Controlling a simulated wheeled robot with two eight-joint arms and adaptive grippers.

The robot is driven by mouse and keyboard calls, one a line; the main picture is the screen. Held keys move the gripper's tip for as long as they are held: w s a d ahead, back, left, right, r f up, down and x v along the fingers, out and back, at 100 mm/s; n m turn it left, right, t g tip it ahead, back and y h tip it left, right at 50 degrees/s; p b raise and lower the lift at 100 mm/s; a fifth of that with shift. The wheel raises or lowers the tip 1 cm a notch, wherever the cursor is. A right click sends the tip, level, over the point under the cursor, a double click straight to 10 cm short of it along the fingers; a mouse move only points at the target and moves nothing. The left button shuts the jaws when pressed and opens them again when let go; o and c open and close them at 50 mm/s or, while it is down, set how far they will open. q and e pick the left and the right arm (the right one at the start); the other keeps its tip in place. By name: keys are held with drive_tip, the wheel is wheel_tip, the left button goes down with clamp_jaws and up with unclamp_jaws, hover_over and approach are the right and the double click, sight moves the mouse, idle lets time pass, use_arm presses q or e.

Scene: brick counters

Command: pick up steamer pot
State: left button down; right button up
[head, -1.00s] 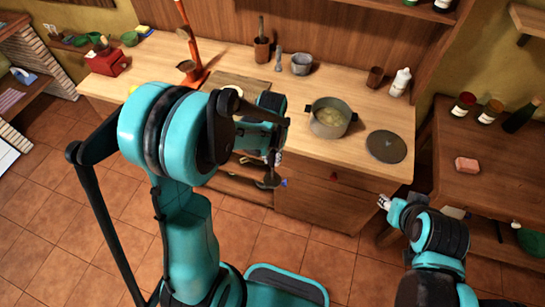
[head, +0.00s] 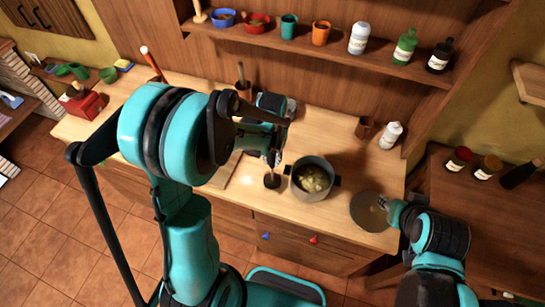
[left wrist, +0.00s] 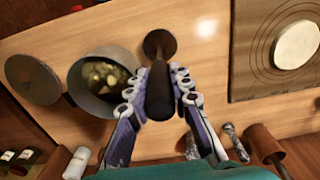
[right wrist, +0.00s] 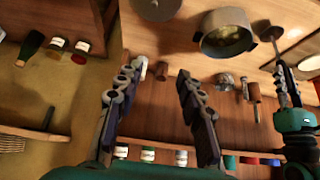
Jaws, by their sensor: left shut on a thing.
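The steamer pot (head: 311,196) is grey, two-handled and open, with pale food inside. It stands upright on the wooden counter, and also shows in the left wrist view (left wrist: 80,97) and right wrist view (right wrist: 226,18). My left gripper (head: 272,156) is just left of the pot, shut on a dark-handled tool (left wrist: 160,92) with a round flat end. I cannot tell if that end touches the counter. My right gripper (head: 384,203) is right of the pot, near the lid's right edge; in the right wrist view its fingers (right wrist: 155,80) are apart and empty.
A round grey lid (head: 368,212) lies right of the pot. A brown cup (head: 365,127) and a white bottle (head: 390,135) stand behind. A shelf (head: 340,50) with cups and bottles runs above. A side table (head: 450,215) with jars is at right.

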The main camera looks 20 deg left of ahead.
drive_tip(key=shift+s, duration=0.3)
drive_tip(key=o, duration=0.5)
drive_tip(key=shift+w, duration=0.1)
drive_tip(key=n+g, duration=0.1)
drive_tip(key=g, duration=0.6)
hover_over(336, 176)
wheel_tip(336, 176, down, 16)
drive_tip(key=f, duration=0.7)
drive_tip(key=shift+s+d+f, duration=0.2)
drive_tip(key=shift+d+f, duration=0.05)
drive_tip(key=shift+w+a+f, duration=0.1)
drive_tip(key=shift+w+f, duration=0.05)
drive_tip(key=shift+f, duration=1.1)
drive_tip(key=shift+w+a+f, duration=0.1)
drive_tip(key=shift+f, duration=1.15)
